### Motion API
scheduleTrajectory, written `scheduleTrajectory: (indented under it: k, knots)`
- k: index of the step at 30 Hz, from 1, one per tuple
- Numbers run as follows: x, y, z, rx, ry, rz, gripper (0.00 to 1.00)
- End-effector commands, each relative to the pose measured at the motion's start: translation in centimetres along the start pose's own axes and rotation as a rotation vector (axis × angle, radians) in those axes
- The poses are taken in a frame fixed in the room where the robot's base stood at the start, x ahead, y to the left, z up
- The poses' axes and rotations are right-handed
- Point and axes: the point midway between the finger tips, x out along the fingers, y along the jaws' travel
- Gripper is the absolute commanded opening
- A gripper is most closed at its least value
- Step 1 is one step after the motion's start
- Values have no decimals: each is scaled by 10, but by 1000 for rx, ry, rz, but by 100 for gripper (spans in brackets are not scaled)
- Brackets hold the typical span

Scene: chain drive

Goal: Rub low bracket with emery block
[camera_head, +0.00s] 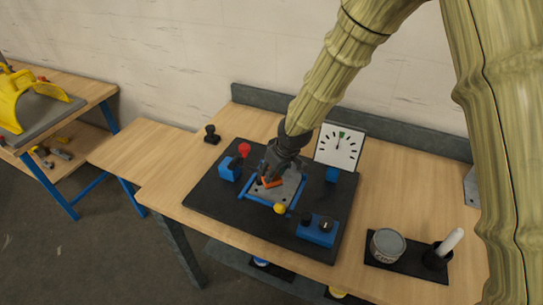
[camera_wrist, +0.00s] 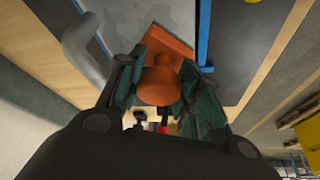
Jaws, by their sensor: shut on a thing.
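The emery block is the orange block (camera_wrist: 167,42) with a round knob, held between the dark green fingers of my gripper (camera_wrist: 160,88) in the wrist view. In the head view my gripper (camera_head: 272,172) points down, with the orange block (camera_head: 270,183) at its tips. The block is over or on a grey plate (camera_head: 290,188) framed by blue bars, probably the low bracket. In the wrist view the grey plate (camera_wrist: 228,22) has mottled patches beside the block. I cannot tell whether block and plate touch.
A black board (camera_head: 220,205) carries the fixture, a red knob (camera_head: 244,149), a yellow ball (camera_head: 279,208) and a blue control box (camera_head: 318,229). A white dial (camera_head: 339,147) stands behind. A tin (camera_head: 387,246) is at the right. The left tabletop (camera_head: 150,160) is clear.

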Motion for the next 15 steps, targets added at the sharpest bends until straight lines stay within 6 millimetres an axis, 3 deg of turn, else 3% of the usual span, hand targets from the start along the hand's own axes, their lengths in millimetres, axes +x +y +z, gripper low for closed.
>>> scheduleTrajectory:
  k: [9,15]
  knots:
    - [-31,2,-12,3,1,1,9]
    - [-41,2,-15,4,1,2,9]
